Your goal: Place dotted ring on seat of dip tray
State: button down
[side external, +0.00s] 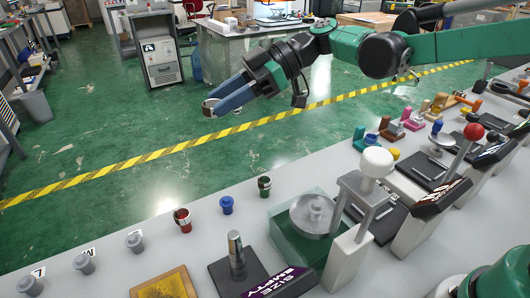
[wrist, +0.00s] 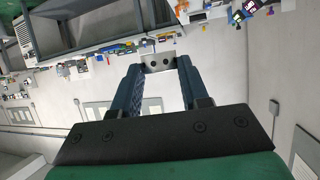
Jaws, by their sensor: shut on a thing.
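My gripper (side external: 216,104) is raised in the air at upper left of centre in the side view, pointing left. Its two blue fingers are shut on a small pale metallic ring (side external: 208,104), held at the tips. In the wrist view the fingertips (wrist: 159,66) grip the ring (wrist: 157,63), which shows dark dots on its near face. A shallow tray with a yellow-brown inside (side external: 165,285) lies at the bench's front edge, partly cut off by the frame. It may be the dip tray; no label on it is readable. Its seat cannot be made out.
The grey bench (side external: 215,255) holds a post on a black base (side external: 237,258), a green box with a metal disc (side external: 312,215), and a white-knobbed lever press (side external: 375,165). Ring-bearing stands (side external: 183,220), a blue piece (side external: 227,205) and grey pegs (side external: 135,241) line the far edge.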

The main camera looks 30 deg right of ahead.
jog(key=s+d+r, duration=0.4)
jog(key=s+d, duration=0.1)
jog(key=s, duration=0.2)
jog(key=s+d+r, duration=0.4)
jog(key=s, duration=0.3)
jog(key=f, duration=1.9)
jog(key=shift+s+f, duration=0.15)
jog(key=shift+s, duration=0.05)
jog(key=c, duration=0.7)
grip_release()
